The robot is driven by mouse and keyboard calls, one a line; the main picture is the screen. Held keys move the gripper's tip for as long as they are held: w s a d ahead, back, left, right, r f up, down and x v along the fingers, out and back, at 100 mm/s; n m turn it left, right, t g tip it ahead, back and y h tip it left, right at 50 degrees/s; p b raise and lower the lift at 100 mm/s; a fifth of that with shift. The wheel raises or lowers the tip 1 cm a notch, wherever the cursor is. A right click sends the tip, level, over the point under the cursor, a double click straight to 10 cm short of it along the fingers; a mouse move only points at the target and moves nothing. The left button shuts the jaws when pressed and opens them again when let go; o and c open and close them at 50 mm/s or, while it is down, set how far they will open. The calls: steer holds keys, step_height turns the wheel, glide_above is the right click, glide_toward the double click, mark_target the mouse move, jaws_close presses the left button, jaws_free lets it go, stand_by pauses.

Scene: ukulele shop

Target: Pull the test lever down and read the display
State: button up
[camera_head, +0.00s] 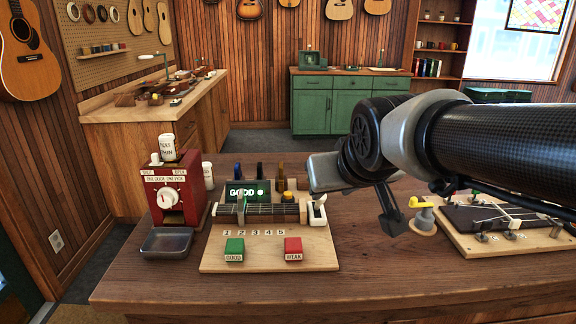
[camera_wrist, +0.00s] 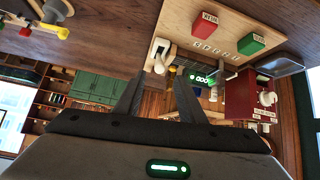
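The wooden test board (camera_head: 215,262) lies on the near counter. Its small display (camera_head: 243,191) shows GOOD in bright letters, and the display also appears upside down in the wrist view (camera_wrist: 202,80). A white lever (camera_head: 318,208) stands at the board's right edge; it also shows in the wrist view (camera_wrist: 160,50), beyond the fingertips. Its exact tilt is hard to tell. A green GOOD button (camera_head: 234,249) and a red WEAK button (camera_head: 293,248) sit at the board's front. My gripper (camera_head: 392,215) is right of the lever, apart from it. Its fingers (camera_wrist: 156,82) are spread and empty.
A red machine with a dial (camera_head: 171,196) and a grey metal tray (camera_head: 166,242) stand left of the board.

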steer(key=v, duration=0.6)
steer(key=shift+p, duration=0.4)
steer(key=s+d+f+m+g+p, duration=0.1)
steer(key=s+d+f+g, duration=0.1)
steer(key=s+f, duration=0.3)
steer(key=s+d+f+m+g+p, duration=0.1)
steer(key=s+d+f+g, duration=0.15)
steer(key=s, duration=0.55)
step_height(320, 180, up, 16)
steer(key=p, duration=1.6)
steer(key=shift+w+a+t+h+p, duration=0.35)
steer(key=shift+w+h+p, duration=0.05)
steer(key=shift+w, duration=0.05)
